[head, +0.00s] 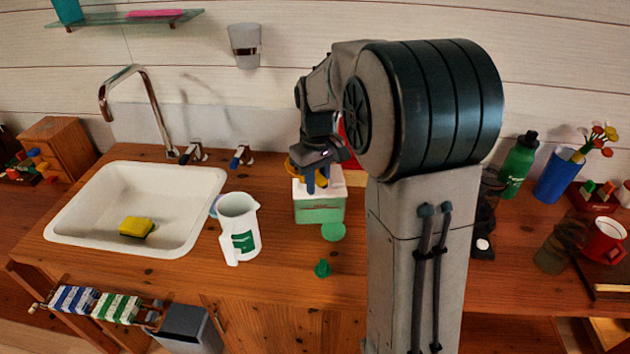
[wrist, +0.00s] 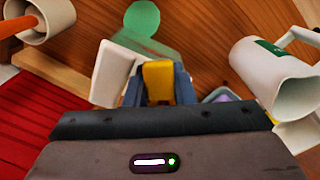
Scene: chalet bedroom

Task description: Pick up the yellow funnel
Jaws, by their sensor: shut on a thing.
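The yellow funnel (wrist: 158,82) shows in the wrist view between the two blue fingers of my gripper (wrist: 159,90). My gripper is shut on it. Most of the funnel is hidden by the fingers and wrist. I cannot tell whether it touches the box.
A white jug (head: 239,228) stands left of the box, near the sink (head: 92,200). A green bottle (head: 519,165) and a blue cup (head: 558,176) stand at the right.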

